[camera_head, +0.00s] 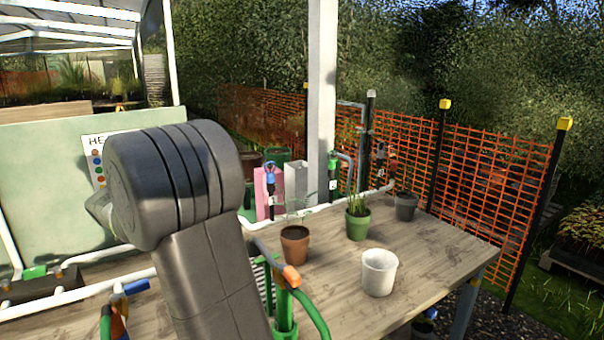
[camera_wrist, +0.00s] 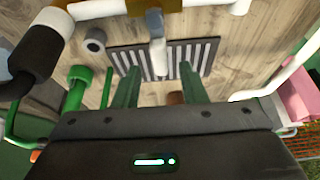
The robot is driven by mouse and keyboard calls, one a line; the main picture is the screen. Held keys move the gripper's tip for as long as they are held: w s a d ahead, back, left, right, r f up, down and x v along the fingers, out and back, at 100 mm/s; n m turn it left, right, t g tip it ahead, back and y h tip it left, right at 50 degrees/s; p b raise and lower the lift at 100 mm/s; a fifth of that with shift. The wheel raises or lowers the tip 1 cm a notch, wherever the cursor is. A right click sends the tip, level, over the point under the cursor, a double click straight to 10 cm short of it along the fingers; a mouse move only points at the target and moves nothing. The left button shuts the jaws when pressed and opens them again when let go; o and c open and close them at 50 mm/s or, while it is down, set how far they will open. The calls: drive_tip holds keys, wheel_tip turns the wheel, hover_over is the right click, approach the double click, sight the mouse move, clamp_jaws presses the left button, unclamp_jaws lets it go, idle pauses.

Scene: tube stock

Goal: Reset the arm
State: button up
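My arm (camera_head: 190,220) rises large in the left half of the head view, bent at a thick grey joint. It hides part of the table and the board behind it. I cannot make out my gripper in the head view. In the wrist view my gripper (camera_wrist: 158,82) has its two dark green fingers spread apart, with nothing held between them. Beyond the fingertips are a dark slotted grate (camera_wrist: 190,52) and a white spout (camera_wrist: 159,58) hanging from a pipe.
The wooden table (camera_head: 440,245) holds a white pot (camera_head: 379,273), a brown pot (camera_head: 294,246), a green pot (camera_head: 357,225) and a grey pot (camera_head: 406,207). Green tubing (camera_head: 312,312) stands right beside my arm. White pipes (camera_wrist: 95,9) cross the wrist view. An orange mesh fence (camera_head: 490,180) stands behind.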

drive_tip(key=p+v, duration=0.1)
drive_tip(key=v, duration=1)
drive_tip(key=b+x, duration=0.1)
drive_tip(key=x, duration=1.3)
drive_tip(key=shift+w+a+r+n, duration=0.1)
drive_tip(key=shift+n, duration=0.3)
drive_tip(key=shift+w+a+n+t+y, duration=0.2)
drive_tip(key=shift+n+t+y, duration=0.15)
drive_tip(key=shift+n, duration=0.55)
drive_tip(key=shift+r, duration=0.1)
